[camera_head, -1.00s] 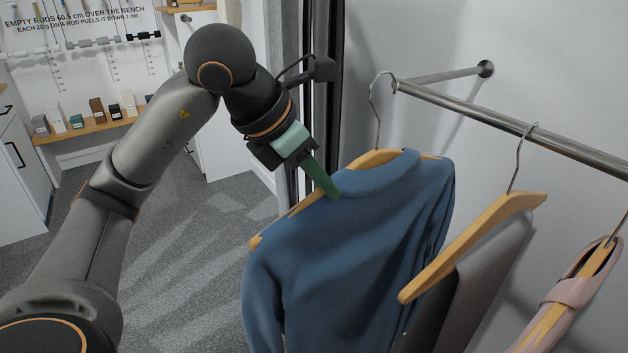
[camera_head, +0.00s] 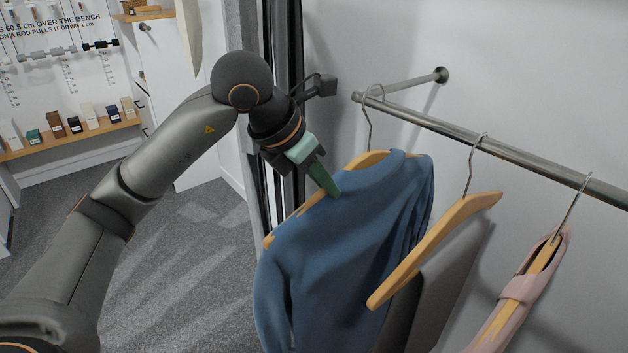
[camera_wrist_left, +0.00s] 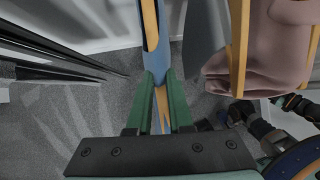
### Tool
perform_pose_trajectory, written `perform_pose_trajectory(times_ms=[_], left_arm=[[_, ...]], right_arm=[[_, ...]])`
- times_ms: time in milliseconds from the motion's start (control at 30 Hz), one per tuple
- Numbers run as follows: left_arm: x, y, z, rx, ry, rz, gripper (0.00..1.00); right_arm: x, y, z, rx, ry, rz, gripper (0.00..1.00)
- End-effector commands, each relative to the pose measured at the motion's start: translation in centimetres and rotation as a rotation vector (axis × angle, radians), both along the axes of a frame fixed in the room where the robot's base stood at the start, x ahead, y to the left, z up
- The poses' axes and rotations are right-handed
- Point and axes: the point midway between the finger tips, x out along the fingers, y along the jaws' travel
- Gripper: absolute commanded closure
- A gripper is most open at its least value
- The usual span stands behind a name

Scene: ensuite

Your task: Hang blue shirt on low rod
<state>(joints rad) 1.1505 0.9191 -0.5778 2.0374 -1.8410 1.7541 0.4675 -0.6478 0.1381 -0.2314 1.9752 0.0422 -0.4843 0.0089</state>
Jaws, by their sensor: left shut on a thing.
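The blue shirt (camera_head: 345,245) hangs on a wooden hanger (camera_head: 368,158) with a thin metal hook (camera_head: 369,125). My left gripper (camera_head: 326,186) is shut on the hanger's left shoulder by the collar; its green fingers (camera_wrist_left: 161,92) pinch the hanger and some blue cloth in the left wrist view. The hook's top overlaps the metal rod (camera_head: 425,123) close to the rod's left end. I cannot tell whether the hook rests on the rod or is just above or beside it. My right gripper does not show.
A bare wooden hanger (camera_head: 435,245) and a hanger with a pink garment (camera_head: 520,290) hang farther right on the rod. A wall bracket (camera_head: 441,75) holds the rod. A dark upright frame (camera_head: 285,70) stands behind my left wrist. Grey floor (camera_head: 190,260) is clear on the left.

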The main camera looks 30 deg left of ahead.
Motion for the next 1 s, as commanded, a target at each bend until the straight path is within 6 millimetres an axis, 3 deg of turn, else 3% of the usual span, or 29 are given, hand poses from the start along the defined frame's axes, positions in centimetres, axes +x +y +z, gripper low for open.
perform_pose_trajectory(times_ms=[500, 1000], left_arm=[[3.4, -1.3, 0.3, 0.000, -0.004, 0.000, 1.00], [6.2, -2.3, -1.6, -0.001, -0.004, 0.001, 1.00]], right_arm=[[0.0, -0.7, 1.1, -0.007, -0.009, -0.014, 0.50], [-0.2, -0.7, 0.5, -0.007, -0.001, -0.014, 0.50]])
